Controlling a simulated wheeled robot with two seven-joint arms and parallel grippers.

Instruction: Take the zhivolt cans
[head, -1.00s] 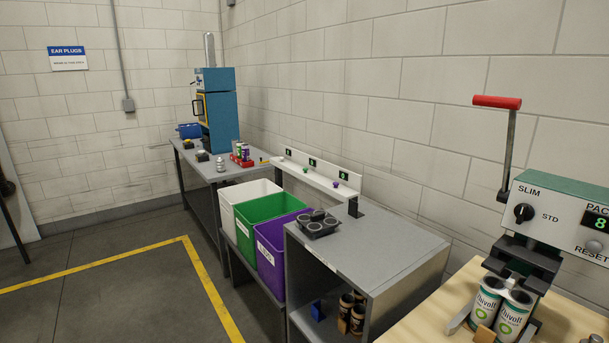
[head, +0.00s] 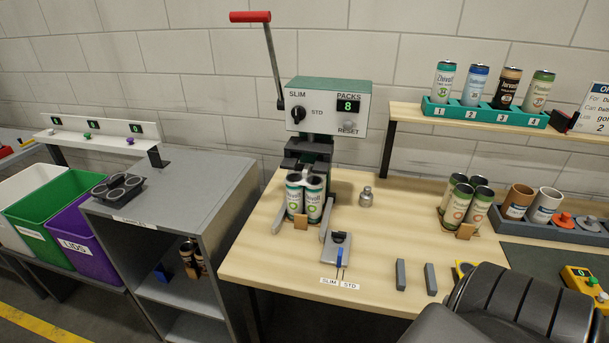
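Two zhivolt cans, a left one (head: 294,196) and a right one (head: 314,199), stand upright side by side under the head of the green-and-white press. They are white and dark green with a round green logo. A small tan block (head: 301,222) sits in front of them. Another can with similar lettering (head: 444,82) stands in slot 1 of the teal rack on the shelf. Neither gripper is in view.
The press (head: 325,105) has a red-handled lever and shows 8. More cans (head: 478,208) stand in a group to its right. A steel weight (head: 366,197) and a slim/std fixture (head: 337,251) are on the wooden table. A dark ribbed shape covers the lower right.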

